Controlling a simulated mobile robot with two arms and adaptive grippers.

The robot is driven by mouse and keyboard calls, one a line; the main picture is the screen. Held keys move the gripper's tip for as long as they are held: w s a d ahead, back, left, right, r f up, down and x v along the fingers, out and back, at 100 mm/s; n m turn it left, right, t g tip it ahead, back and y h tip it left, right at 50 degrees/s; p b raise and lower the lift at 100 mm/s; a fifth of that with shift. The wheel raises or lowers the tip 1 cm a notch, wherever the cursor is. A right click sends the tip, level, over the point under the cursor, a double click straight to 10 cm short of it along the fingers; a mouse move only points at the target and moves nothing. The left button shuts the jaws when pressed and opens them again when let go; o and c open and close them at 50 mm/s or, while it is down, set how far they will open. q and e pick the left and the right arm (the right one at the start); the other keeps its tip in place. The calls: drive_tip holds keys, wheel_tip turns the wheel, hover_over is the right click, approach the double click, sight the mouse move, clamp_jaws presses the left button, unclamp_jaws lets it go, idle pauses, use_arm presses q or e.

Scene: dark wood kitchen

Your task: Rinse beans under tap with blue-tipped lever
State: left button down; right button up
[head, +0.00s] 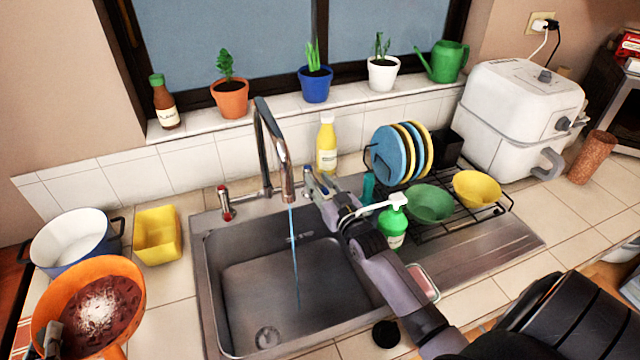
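An orange bowl (112,268) is at the lower left, with reddish-brown beans (122,291) and a whitish patch inside. My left gripper (52,336) is at its left rim and appears shut on it; much of this gripper is out of frame. The tap (287,178) arches over the sink (250,275), and a thin bluish stream (294,250) falls from it into the basin. A red-tipped lever (225,203) stands left of the tap. My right gripper (317,184) is just right of the spout, where a small blue part shows; its finger opening is unclear.
A blue-white pot (72,243) and a yellow container (157,236) stand left of the sink. A green soap bottle (392,225) is close beside my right arm. A dish rack (470,212) with plates and bowls is to the right. The basin holds no dishes.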

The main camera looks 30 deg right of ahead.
drive_tip(key=shift+s+f, duration=0.15)
drive_tip(key=shift+s, duration=0.3)
drive_tip(key=s+a, duration=0.1)
drive_tip(key=s, duration=1)
drive_tip(key=shift+a, duration=0.25)
